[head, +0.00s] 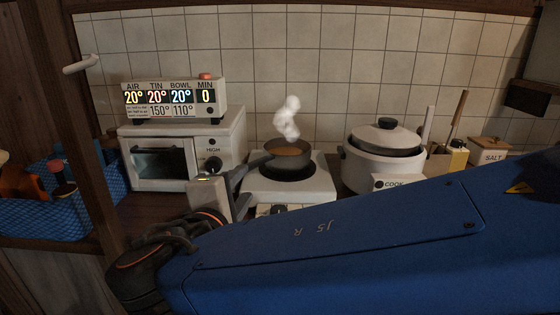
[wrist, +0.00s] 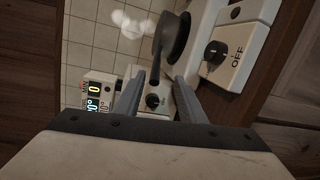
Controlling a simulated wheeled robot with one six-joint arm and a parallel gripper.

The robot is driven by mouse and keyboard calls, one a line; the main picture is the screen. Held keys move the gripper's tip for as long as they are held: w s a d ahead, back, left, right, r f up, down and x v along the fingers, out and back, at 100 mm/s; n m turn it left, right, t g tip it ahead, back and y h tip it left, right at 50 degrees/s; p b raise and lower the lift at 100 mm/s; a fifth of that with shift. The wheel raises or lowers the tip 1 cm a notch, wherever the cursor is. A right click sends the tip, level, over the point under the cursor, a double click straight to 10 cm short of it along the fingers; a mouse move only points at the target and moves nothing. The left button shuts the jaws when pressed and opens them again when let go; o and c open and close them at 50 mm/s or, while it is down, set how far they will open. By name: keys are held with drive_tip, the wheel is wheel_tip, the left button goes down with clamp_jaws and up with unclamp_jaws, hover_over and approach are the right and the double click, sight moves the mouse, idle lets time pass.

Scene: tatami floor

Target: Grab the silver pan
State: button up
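The pan (head: 303,158) is dark grey in this light and holds something brown. It sits on the white burner unit at the middle of the counter, with white steam above it. In the wrist view the pan (wrist: 178,38) is at the top, with its dark handle pointing down towards my gripper (wrist: 158,82). My gripper is open, and the handle's end appears between its two fingertips, with no clear contact. In the head view my blue arm hides part of the counter, and finger and handle are hard to tell apart.
A white oven (head: 225,150) with a lit display (head: 170,98) stands left of the burner (head: 318,185). A white cooker (head: 362,172) stands to its right. A blue basket (head: 60,218) is at far left, and a salt jar (head: 490,152) at right. A tiled wall closes the back.

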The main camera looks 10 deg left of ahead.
sight(258, 164)
drive_tip(key=shift+w+a+f, duration=0.15)
drive_tip(key=shift+w+f, duration=0.05)
drive_tip(key=shift+w, duration=2.15)
drive_tip(key=shift+w+a+f, duration=0.1)
drive_tip(key=shift+w+f, duration=0.15)
drive_tip(key=shift+w, duration=2.15)
drive_tip(key=shift+w+a+f, duration=0.15)
drive_tip(key=shift+w+f, duration=0.05)
drive_tip(key=shift+w, duration=2.15)
drive_tip(key=shift+c, duration=0.6)
clamp_jaws()
